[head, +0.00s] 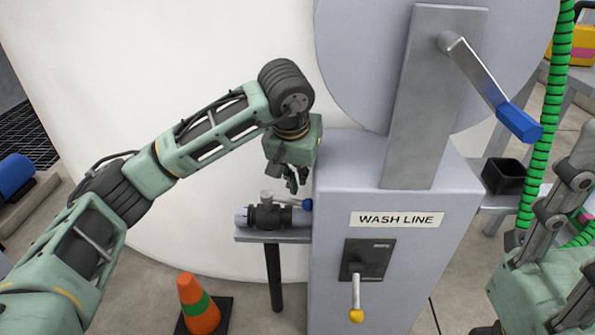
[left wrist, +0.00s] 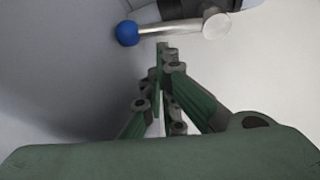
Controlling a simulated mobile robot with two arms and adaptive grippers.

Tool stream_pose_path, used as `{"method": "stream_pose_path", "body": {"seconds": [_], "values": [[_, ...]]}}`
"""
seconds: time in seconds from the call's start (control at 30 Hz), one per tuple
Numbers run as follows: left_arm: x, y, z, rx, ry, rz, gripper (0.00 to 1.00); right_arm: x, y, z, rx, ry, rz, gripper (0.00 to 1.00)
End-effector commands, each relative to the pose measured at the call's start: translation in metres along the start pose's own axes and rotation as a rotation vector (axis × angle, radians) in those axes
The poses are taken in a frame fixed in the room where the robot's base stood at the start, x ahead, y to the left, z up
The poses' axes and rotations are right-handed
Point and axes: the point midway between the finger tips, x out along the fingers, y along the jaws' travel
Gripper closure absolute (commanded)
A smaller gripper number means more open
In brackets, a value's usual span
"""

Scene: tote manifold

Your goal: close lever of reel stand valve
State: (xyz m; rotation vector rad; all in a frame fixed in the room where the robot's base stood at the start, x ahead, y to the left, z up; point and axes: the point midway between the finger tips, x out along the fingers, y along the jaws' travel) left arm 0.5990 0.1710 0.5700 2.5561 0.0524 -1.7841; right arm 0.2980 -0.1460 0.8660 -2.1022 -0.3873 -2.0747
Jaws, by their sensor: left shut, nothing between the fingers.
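The valve (head: 266,216) is a dark body with a pale end, lying on a small shelf at the left side of the grey reel stand. Its lever is a metal rod that ends in a blue ball (head: 308,204), pointing right toward the stand's wall. In the left wrist view the blue ball (left wrist: 127,33), the rod (left wrist: 168,28) and its round hub (left wrist: 215,25) show at the top. My left gripper (head: 292,184) is shut and empty, just above the lever. Its fingertips (left wrist: 163,48) appear just below the rod; I cannot tell whether they touch it.
The stand (head: 400,265) carries a WASH LINE label, a yellow-tipped handle (head: 355,300) and a blue-gripped crank (head: 490,90). An orange cone (head: 198,303) stands at the lower left. A black bin (head: 505,176) and green hose (head: 548,120) are at right, near my right arm.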

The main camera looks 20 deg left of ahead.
Motion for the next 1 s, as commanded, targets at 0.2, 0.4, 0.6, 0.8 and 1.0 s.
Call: {"method": "stream_pose_path", "body": {"seconds": [0.2, 0.4, 0.6, 0.8, 1.0], "values": [[0.0104, -0.0002, -0.0002, 0.0, 0.0, 0.0, 1.0, 0.0027, -0.0007, -0.0012, -0.002, 0.015, -0.006, 0.6], [0.0101, -0.0002, -0.0003, 0.0, 0.0, 0.0, 1.0, 0.0032, -0.0007, -0.0011, -0.002, 0.015, -0.006, 0.6], [0.0095, -0.0001, 0.0001, 0.008, 0.001, 0.002, 1.0, 0.0039, -0.0008, -0.0013, -0.002, 0.015, -0.007, 0.6], [0.0084, 0.0012, 0.0027, 0.048, 0.0, 0.017, 1.0, 0.0049, -0.0005, -0.002, -0.001, 0.015, -0.005, 0.6], [0.0079, 0.002, 0.0042, 0.072, 0.001, 0.026, 1.0, 0.0009, 0.0, -0.0002, 0.0, -0.001, 0.001, 0.6]]}}
